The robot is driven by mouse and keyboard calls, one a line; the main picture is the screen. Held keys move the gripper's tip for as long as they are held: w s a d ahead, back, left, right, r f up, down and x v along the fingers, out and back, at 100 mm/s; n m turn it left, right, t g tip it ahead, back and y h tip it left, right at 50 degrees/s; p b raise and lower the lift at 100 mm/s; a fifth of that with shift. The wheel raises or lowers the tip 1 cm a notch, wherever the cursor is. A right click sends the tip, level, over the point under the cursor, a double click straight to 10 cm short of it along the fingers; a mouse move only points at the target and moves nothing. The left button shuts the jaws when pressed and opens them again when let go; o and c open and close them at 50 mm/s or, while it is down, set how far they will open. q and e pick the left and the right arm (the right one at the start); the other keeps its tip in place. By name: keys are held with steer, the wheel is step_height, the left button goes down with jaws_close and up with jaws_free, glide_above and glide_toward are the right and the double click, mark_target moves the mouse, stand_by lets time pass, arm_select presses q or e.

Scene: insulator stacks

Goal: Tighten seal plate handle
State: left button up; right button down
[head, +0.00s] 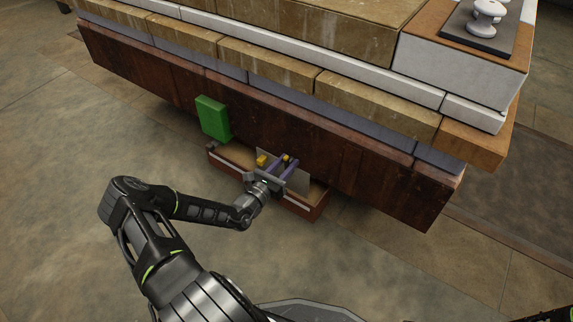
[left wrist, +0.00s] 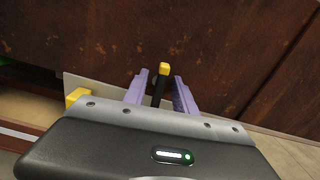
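The seal plate (head: 296,180) is a thin grey plate on the rusty brown side of the stack, and it also shows in the left wrist view (left wrist: 85,85). A handle with a yellow tip and dark shaft (left wrist: 162,72) stands out from the plate. My left gripper (head: 286,166) is at the plate with its purple fingers open. In the left wrist view its fingers (left wrist: 160,90) lie on either side of the handle, with gaps visible. A second yellow piece (left wrist: 77,97) sits left of the fingers. My right gripper is not in view.
A green box (head: 212,118) is fixed on the brown side (head: 350,160), left of the plate. A low brown tray or ledge (head: 305,208) lies below it. Bricks and white slabs (head: 330,75) rise above. The floor in front is clear.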

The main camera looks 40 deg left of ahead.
arm_select(q)
steer(key=shift+c, duration=0.4)
jaws_close()
